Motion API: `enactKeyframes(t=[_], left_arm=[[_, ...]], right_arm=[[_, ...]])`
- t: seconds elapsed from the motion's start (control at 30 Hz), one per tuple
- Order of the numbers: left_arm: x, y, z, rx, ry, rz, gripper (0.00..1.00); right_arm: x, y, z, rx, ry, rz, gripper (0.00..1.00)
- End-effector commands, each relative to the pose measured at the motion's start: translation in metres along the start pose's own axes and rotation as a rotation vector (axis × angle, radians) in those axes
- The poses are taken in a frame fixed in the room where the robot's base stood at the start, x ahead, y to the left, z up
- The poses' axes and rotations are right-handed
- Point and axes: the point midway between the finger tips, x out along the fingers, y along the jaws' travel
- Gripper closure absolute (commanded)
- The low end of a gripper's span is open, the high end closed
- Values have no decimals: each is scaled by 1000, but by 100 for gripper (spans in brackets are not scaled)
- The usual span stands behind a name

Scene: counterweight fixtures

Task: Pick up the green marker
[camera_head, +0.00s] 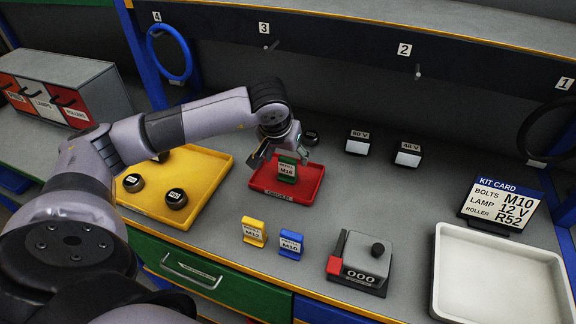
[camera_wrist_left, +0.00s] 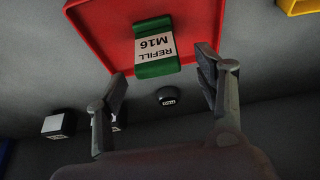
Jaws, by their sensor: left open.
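The green marker (camera_head: 287,169) stands in the red tray (camera_head: 316,187), with a white label reading "REFILL M16". My left gripper (camera_head: 273,160) is open, just above and beside the marker at the tray's left back edge. In the left wrist view the green marker (camera_wrist_left: 154,69) shows beyond the fingertips, roughly between them, and the open left gripper (camera_wrist_left: 163,72) holds nothing. The red tray (camera_wrist_left: 105,28) fills the top of that view. I cannot tell whether a fingertip touches the marker. My right gripper is not in view.
A yellow tray (camera_head: 212,160) with dark round parts lies left of the red tray. A yellow marker (camera_head: 254,233) and a blue marker (camera_head: 291,243) stand in front. A counter device (camera_head: 365,262), a white tray (camera_head: 500,275) and a kit card (camera_head: 503,203) are at right.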

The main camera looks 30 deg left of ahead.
Motion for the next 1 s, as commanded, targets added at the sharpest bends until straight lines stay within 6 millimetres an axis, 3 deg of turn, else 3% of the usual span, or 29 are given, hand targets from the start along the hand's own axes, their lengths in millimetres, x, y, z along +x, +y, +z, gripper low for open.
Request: enactKeyframes(t=[0.17,0.3,0.5,0.73,1.0], left_arm=[[10,1,1,0,-4,0,37],[30,2,2,0,-7,0,37],[53,2,2,-1,-1,0,37],[56,2,2,0,0,0,37],[56,2,2,0,0,0,54]], right_arm=[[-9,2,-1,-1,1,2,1],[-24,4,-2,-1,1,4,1],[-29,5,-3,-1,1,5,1],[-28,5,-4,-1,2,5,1],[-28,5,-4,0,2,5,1]])
